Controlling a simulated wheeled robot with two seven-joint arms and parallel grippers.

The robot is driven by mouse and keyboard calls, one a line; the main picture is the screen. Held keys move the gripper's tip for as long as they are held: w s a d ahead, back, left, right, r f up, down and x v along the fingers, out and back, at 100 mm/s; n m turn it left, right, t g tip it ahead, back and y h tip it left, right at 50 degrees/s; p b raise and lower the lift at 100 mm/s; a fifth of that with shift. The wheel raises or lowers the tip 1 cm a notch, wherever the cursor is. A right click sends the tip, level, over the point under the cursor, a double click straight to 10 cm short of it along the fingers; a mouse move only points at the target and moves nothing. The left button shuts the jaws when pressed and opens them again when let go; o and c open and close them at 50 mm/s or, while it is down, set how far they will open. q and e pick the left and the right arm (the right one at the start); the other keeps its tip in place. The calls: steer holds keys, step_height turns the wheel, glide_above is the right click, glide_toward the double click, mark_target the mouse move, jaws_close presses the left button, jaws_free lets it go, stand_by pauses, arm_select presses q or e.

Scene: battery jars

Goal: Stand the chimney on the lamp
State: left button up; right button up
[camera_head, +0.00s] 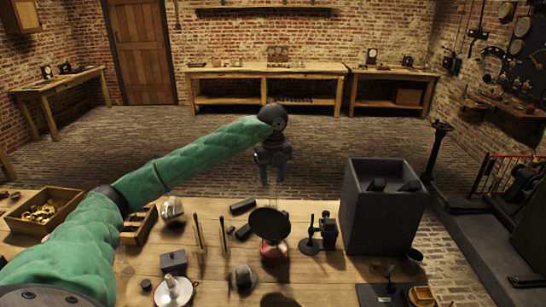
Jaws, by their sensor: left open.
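What looks like the lamp stands on the bench, with a reddish base (274,253) and a dark round disc (270,223) above it. My left gripper (272,177) hangs over the far side of the lamp, pointing down, its two fingers apart. Faint thin upright lines show between the gripper and the disc; they may be the edge of a clear glass chimney, but I cannot tell whether it touches the lamp. The disc hides part of whatever stands behind it. My right gripper is out of view.
A tall grey open box (382,220) stands right of the lamp, with a small dark stand (325,230) between them. Upright rods (198,233), dark blocks (174,262) and a wooden parts tray (45,212) crowd the bench's left. The floor beyond the bench is clear.

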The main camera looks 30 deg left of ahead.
arm_select(q)
step_height(320, 180, up, 6)
steer(key=shift+r+b, duration=0.15)
steer(key=shift+b, duration=1.05)
steer(key=shift+r, duration=1.5)
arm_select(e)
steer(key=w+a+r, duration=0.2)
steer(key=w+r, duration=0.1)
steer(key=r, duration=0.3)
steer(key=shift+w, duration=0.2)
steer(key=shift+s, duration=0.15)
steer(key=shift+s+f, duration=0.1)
